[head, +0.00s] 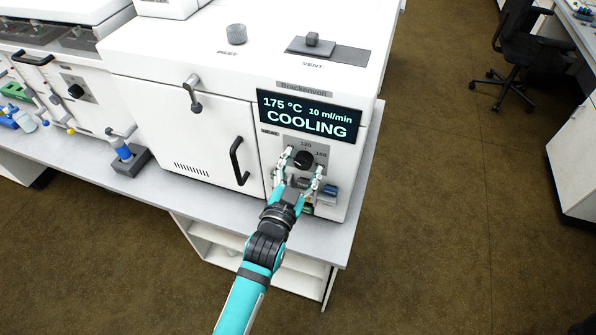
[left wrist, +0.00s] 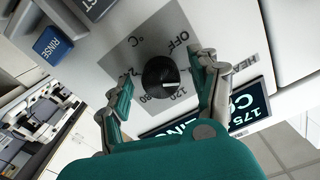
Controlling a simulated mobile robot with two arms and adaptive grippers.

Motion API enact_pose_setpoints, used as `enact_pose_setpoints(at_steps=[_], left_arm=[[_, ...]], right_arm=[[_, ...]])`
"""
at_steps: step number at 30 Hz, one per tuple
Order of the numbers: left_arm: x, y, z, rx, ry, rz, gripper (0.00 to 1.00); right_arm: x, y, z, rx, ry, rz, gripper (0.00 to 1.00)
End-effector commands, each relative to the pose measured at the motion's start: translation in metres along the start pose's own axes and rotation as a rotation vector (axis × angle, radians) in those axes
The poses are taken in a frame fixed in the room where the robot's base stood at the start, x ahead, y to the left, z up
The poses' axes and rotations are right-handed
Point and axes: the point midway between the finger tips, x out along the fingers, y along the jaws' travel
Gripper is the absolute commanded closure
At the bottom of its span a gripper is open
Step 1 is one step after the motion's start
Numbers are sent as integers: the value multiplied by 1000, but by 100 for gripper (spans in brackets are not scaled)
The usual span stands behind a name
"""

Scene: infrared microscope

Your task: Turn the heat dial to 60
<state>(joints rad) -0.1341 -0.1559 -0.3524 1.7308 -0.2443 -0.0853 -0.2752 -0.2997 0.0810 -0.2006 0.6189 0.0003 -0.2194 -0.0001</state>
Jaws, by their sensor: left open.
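The black heat dial (head: 304,159) sits on a grey scale plate on the front of the white instrument, below its display (head: 308,115). In the left wrist view the dial (left wrist: 160,76) has a white mark pointing right, between the OFF and 120 labels. The label there is hidden or unreadable. The display reads 175 °C, 10 ml/min, COOLING. My left gripper (head: 302,162) is open, with one finger on each side of the dial. In the left wrist view gaps show between the fingers and the dial. My right gripper is not in view.
Left of the dial is a door with a black handle (head: 238,161). A blue RINSE button (left wrist: 53,45) is near the dial. The vent lever (head: 312,40) and inlet knob (head: 236,34) are on top. Bench edge lies below; open floor is at right.

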Motion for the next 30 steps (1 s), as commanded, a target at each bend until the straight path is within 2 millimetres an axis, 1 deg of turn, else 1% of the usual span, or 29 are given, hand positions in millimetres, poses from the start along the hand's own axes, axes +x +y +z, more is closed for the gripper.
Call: enact_pose_setpoints(at_steps=[2,5,12,15,18,23,30], left_arm=[[-5,0,1,0,-1,1,37],[-19,1,1,0,-2,1,37],[-72,1,2,0,-5,2,37],[-91,1,2,-1,-4,2,37],[-105,1,2,0,-4,2,37],[-118,0,1,0,-3,1,37],[-120,0,1,0,-1,1,37]], right_arm=[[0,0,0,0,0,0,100],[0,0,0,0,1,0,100],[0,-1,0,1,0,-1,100],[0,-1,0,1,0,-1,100],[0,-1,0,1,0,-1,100],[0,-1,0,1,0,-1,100],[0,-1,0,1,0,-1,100]])
